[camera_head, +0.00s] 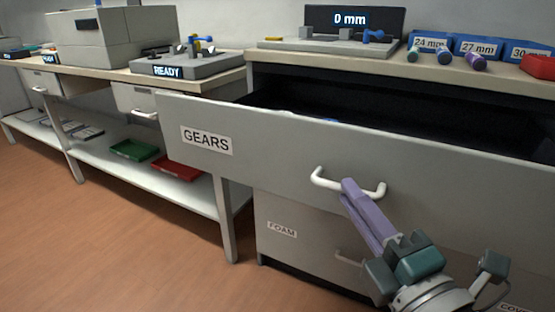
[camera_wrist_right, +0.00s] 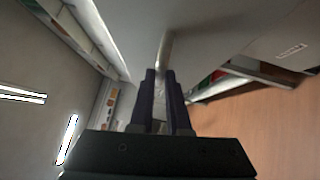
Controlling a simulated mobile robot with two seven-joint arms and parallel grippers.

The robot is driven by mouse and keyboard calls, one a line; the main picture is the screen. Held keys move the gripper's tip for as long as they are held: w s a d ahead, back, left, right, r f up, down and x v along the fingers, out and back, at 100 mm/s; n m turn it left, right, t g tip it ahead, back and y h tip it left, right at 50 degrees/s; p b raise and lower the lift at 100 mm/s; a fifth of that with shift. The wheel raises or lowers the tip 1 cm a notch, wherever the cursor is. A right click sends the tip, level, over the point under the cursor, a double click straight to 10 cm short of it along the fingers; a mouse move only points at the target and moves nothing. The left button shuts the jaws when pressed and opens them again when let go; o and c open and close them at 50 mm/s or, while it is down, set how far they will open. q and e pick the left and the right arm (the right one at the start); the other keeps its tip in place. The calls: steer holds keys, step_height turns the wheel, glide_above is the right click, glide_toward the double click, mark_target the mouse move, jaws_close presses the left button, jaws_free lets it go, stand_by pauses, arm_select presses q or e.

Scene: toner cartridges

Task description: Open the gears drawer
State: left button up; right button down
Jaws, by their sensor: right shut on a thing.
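The gears drawer (camera_head: 270,150), a wide grey front with a "GEARS" label, stands pulled out from the cabinet in the head view. Its dark inside shows behind the front, with a bit of something blue near the left part. Its white bar handle (camera_head: 330,183) sits on the front. In the right wrist view the fingers (camera_wrist_right: 160,75) close around the handle bar (camera_wrist_right: 164,48). My left gripper is not in view.
Below is a drawer labelled "FOAM" (camera_head: 282,229). The worktop holds a "0 mm" display (camera_head: 350,19), blue bins (camera_head: 478,46) and a red tray (camera_head: 540,67). A bench with a "READY" device (camera_head: 167,71) and a low shelf stands left. The floor in front is clear.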

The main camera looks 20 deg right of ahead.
steer(key=shift+s+a, duration=0.25)
steer(key=shift+a, duration=0.05)
steer(key=c, duration=0.9)
jaws_free()
steer(key=shift+s, duration=0.1)
steer(key=s, duration=0.3)
steer(key=s+f, duration=0.1)
steer(key=s, duration=0.5)
steer(key=shift+s+a+f+p, duration=0.15)
steer(key=shift+s+a+p, duration=0.15)
steer(key=shift+s+a, duration=0.05)
